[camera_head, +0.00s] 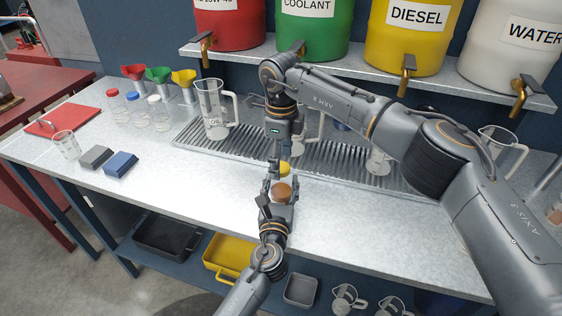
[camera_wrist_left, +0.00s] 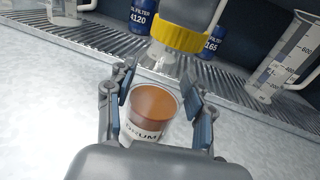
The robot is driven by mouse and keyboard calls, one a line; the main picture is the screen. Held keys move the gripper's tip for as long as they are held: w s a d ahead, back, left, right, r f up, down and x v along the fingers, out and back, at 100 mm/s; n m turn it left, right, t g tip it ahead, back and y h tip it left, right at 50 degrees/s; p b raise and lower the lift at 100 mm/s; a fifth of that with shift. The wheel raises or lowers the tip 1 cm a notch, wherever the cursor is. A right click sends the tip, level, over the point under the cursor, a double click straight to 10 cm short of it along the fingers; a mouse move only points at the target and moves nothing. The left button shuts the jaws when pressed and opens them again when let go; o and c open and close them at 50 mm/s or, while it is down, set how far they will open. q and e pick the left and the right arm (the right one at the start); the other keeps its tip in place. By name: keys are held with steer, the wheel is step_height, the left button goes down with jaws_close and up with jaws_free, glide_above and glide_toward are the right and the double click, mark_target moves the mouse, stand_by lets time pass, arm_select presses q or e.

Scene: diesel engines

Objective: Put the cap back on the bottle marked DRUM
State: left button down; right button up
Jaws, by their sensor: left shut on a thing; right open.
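The left gripper is shut on the bottle body. The cap also shows in the head view (camera_head: 284,169). My right gripper (camera_head: 285,156) is open, directly above and at the cap. Its fingertips are partly hidden.
A grated tray (camera_head: 345,160) with clear measuring jugs (camera_head: 213,110) lies behind the grippers. Capped bottles (camera_head: 135,108), funnels, a grey block and a blue block (camera_head: 121,163) stand at the left. The bench front is clear.

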step_height(320, 180, up, 11)
stand_by(0.3)
arm_select(q)
steer(key=shift+c, duration=2.2)
jaws_free()
steer(key=s, duration=0.4)
steer(key=s+a, duration=0.1)
steer(key=s, duration=0.7)
steer(key=shift+a, duration=0.15)
steer(key=shift+f, duration=0.1)
arm_select(e)
steer(key=shift+f, duration=0.15)
